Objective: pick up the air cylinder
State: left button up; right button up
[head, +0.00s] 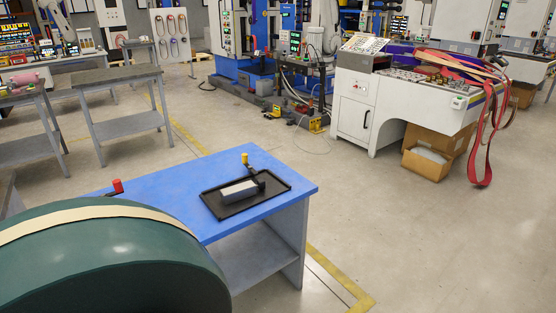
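A black tray (213,205) lies on the blue tabletop (180,177), right of its middle. A grey rectangular block (239,190) lies in the tray and looks like the air cylinder, though I cannot be sure. A small dark fitting (260,182) touches or stands close to its right end. A yellow knob (245,158) on a dark stem rises behind the block. Neither of my grippers is in view, and nothing is holding the block.
A red-knobbed dark handle (117,186) is at the table's left end. A large dark green rounded body (110,265) with a beige band blocks the lower left and hides part of the table. Floor right of the table is clear. A white machine (355,105) and cardboard box (428,160) stand beyond.

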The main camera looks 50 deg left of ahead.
aim_at(234, 193)
jog(key=i+u, duration=0.4)
jog(key=i, duration=0.3)
jog(key=i+l+u, duration=0.2)
jog(key=i+u, duration=0.25)
jog(key=i, duration=0.3)
jog(key=i+u, duration=0.3)
jog(key=u, duration=0.2)
jog(key=i+u, duration=0.3)
jog(key=u, duration=0.15)
jog(key=i+l+u, duration=0.25)
jog(key=u, duration=0.25)
jog(key=i+l+u, duration=0.2)
jog(key=i+u, duration=0.2)
jog(key=i+l+u, duration=0.3)
jog(key=u, duration=0.15)
